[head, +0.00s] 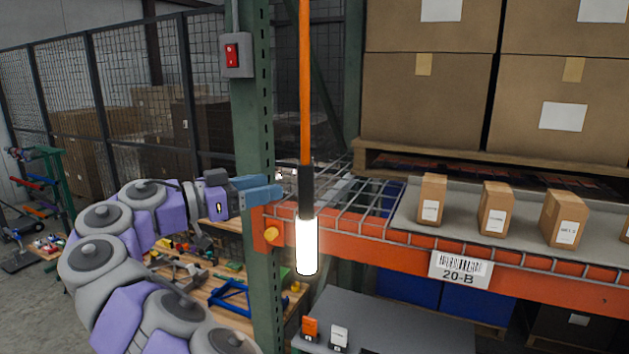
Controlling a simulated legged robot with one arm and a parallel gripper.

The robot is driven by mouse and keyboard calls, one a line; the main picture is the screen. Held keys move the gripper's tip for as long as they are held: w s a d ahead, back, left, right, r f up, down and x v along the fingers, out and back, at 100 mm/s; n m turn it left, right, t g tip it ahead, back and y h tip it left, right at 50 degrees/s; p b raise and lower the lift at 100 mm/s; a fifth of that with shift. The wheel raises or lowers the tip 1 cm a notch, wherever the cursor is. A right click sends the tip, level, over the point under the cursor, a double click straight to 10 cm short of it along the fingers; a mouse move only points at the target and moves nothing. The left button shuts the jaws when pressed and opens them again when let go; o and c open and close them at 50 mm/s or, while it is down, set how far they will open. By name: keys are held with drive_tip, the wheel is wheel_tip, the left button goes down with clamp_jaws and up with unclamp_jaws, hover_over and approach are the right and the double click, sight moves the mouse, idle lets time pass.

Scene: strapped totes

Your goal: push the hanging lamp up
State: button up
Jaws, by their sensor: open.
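The hanging lamp (306,245) is a glowing white tube with a black handle (305,190). It hangs upright on a taut orange cord (305,80) in front of the rack. My gripper (279,191) is to the left of the black handle, with its blue fingers pointing right. The fingers hold nothing that I can see. A small gap shows between the fingertips and the handle, though depth is hard to judge.
A green rack post (252,110) with a red switch box (236,55) stands behind my gripper. An orange beam (400,255) and shelf with small boxes (496,208) lie to the right. A grey surface (390,325) is below the lamp, and a cluttered workbench (205,290) is at lower left.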

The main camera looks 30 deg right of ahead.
sight(313, 177)
drive_tip(key=d, duration=1.2)
drive_tip(key=shift+w, duration=0.4)
drive_tip(key=shift+a, duration=0.2)
drive_tip(key=shift+c, duration=0.6)
clamp_jaws()
